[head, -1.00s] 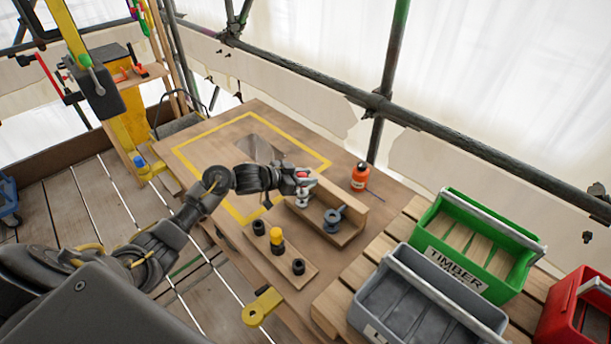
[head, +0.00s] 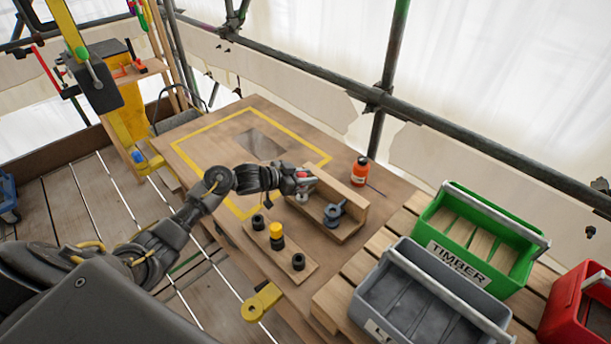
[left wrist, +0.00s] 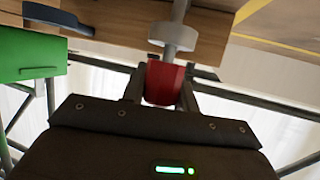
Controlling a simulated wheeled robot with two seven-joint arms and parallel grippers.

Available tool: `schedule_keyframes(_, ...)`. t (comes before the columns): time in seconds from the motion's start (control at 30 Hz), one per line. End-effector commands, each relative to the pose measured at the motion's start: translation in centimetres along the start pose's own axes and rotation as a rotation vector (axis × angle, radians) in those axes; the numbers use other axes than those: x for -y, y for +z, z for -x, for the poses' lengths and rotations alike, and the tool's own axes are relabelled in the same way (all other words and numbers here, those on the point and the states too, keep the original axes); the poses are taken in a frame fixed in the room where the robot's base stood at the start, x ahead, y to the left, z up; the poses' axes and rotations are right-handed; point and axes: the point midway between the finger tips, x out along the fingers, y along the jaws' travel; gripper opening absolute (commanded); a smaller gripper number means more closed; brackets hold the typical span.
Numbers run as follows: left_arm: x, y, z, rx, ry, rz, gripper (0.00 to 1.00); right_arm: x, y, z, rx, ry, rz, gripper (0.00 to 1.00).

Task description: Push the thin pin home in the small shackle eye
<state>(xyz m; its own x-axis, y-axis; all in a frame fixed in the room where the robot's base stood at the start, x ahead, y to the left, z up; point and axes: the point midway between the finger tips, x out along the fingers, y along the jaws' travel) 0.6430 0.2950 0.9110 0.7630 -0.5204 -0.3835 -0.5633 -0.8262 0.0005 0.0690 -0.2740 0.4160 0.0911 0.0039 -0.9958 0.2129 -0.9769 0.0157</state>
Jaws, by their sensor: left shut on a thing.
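My left gripper (head: 303,182) is over the wooden holder on the bench, shut on a red cup-shaped grip (left wrist: 165,82). In the left wrist view, a pale grey shaft with a round collar (left wrist: 174,37) lines up with the red grip. It may be the pin or a fitting; I cannot tell whether they join. In the head view, a small pale metal part (head: 301,198) shows just below the gripper. A larger dark grey shackle-like fitting (head: 333,214) sits beside it. The small eye and the pin's depth in it are hidden. My right gripper is out of view.
The wooden holder (head: 352,196) has a raised back wall. A board (head: 283,264) with black rings and a yellow-topped piece lies in front. An orange bottle (head: 360,171) stands behind. Green (head: 484,236) and grey (head: 432,295) crates are at right. The yellow-framed bench area is mostly clear.

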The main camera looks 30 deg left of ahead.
Motion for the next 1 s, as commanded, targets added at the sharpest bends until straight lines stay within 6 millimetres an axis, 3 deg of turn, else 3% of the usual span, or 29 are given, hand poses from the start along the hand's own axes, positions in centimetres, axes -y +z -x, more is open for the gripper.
schedule_keyframes(0.5, 0.0, 1.3, -0.5, 0.0, 0.0, 0.0, 0.06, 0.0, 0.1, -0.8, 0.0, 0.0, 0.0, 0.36)
schedule_keyframes(0.53, 0.0, 1.2, -0.5, 0.0, 0.0, 0.0, 0.31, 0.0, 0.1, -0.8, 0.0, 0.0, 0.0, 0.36)
schedule_keyframes(0.7, 0.0, 1.2, -0.5, 0.0, 0.0, 0.0, 0.53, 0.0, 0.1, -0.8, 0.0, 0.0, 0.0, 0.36)
schedule_keyframes(1.0, 0.0, 1.2, -0.4, 0.001, 0.0, 0.0, 0.55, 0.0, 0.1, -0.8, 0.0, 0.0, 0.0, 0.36)
